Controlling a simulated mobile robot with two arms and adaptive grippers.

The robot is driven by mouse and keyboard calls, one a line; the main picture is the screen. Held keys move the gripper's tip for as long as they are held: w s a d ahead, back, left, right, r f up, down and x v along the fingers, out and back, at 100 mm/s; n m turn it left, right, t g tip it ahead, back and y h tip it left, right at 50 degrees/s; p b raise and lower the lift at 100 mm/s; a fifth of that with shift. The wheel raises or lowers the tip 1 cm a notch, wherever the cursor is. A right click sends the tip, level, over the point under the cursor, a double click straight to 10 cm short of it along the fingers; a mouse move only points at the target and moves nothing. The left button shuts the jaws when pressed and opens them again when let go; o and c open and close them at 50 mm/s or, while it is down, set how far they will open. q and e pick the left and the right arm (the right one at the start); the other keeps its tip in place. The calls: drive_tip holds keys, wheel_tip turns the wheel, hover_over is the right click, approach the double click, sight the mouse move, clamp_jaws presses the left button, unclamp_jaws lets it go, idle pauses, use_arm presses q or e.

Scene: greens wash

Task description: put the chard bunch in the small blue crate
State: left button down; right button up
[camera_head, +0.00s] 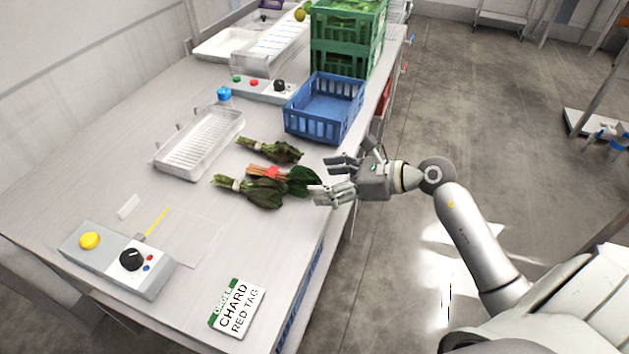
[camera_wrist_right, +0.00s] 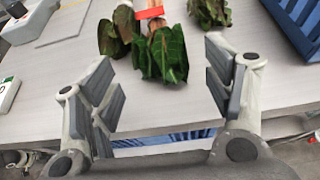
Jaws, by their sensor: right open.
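The chard bunch (camera_head: 301,181) has pale reddish stems, a red tag band and dark green leaves. It lies on the table between two other green bunches. The wrist view shows its leaves (camera_wrist_right: 165,55) pointing toward my right gripper. My right gripper (camera_head: 326,178) is open and empty at the table's right edge, beside the leaf end; its fingers (camera_wrist_right: 158,68) stand apart with the leaves beyond and between them. The small blue crate (camera_head: 309,128) stands farther back on the table and looks empty; its corner (camera_wrist_right: 293,28) shows in the wrist view. My left gripper is not in view.
One pale-banded bunch (camera_head: 278,151) lies behind the chard, another (camera_head: 262,194) in front, close by. A clear tray (camera_head: 190,160) is to the left. Green crates (camera_head: 342,62) stand behind the blue one. A card (camera_head: 238,308) reads "CHARD RED TAG". A control box (camera_head: 115,262) sits front left.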

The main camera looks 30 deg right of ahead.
drive_tip(key=b+v, duration=0.1)
drive_tip(key=v, duration=0.7)
drive_tip(key=shift+s+d+r, duration=0.1)
